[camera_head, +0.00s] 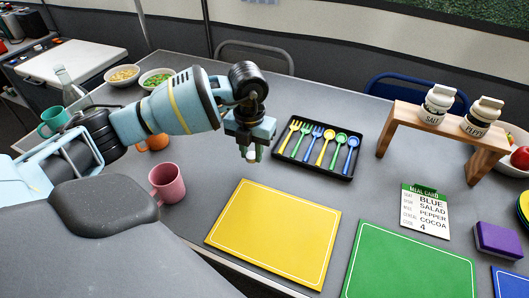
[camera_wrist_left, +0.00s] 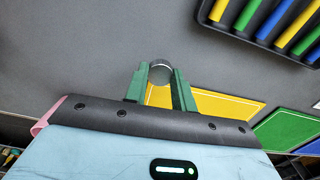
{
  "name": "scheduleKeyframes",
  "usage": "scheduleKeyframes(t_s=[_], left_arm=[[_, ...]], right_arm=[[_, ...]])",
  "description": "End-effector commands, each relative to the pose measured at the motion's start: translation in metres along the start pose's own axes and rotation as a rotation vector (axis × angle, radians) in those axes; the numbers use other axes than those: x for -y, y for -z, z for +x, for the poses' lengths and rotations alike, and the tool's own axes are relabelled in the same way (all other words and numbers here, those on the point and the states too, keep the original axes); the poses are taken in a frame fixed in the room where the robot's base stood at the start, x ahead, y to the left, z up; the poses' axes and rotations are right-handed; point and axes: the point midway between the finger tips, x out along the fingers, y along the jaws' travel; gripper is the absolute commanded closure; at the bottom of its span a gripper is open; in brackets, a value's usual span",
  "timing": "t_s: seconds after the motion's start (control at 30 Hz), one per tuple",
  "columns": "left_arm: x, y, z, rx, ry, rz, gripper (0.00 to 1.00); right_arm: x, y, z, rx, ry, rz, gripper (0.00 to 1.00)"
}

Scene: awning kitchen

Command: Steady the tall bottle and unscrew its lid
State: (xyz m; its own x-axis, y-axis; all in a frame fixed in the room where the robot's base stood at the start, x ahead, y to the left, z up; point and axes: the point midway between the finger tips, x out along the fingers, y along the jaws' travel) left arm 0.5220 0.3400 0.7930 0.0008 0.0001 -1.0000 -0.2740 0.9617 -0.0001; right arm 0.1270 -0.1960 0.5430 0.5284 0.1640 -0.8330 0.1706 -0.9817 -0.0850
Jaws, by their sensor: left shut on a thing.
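The tall bottle (camera_head: 67,82) is clear and stands upright at the far left of the table, partly hidden behind my left arm. Whether its top is bare is too small to tell. My left gripper (camera_head: 251,153) is over the table's middle, far to the right of the bottle, pointing down. It is shut on a small round pale lid (camera_head: 251,157). In the left wrist view the lid (camera_wrist_left: 160,66) shows as a silvery rim between the green fingertips. My right gripper is not in view.
A yellow mat (camera_head: 275,232) lies just in front of my left gripper. A black tray (camera_head: 287,158) of coloured cutlery is to its right. A pink mug (camera_head: 167,184), teal mug (camera_head: 53,121) and orange cup (camera_head: 153,143) stand left. A wooden riser (camera_head: 440,138) holds shakers.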

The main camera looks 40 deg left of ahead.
Motion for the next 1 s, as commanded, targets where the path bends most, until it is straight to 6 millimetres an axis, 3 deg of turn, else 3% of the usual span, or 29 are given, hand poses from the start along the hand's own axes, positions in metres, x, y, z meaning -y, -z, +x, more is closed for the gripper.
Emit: scheduleKeyframes(t_s=[0.2,0.63,0.8,1.0], left_arm=[[0.014,-0.025,0.003,0.000,0.000,-0.001,1.00],[0.021,-0.038,0.005,0.000,0.000,0.000,1.00],[0.020,-0.036,0.033,-0.003,0.000,-0.001,1.00],[0.019,-0.037,0.039,0.001,-0.001,0.000,1.00]], right_arm=[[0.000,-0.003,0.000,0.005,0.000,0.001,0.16],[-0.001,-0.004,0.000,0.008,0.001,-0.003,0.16],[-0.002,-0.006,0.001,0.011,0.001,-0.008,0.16],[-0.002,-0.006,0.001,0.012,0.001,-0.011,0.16]])
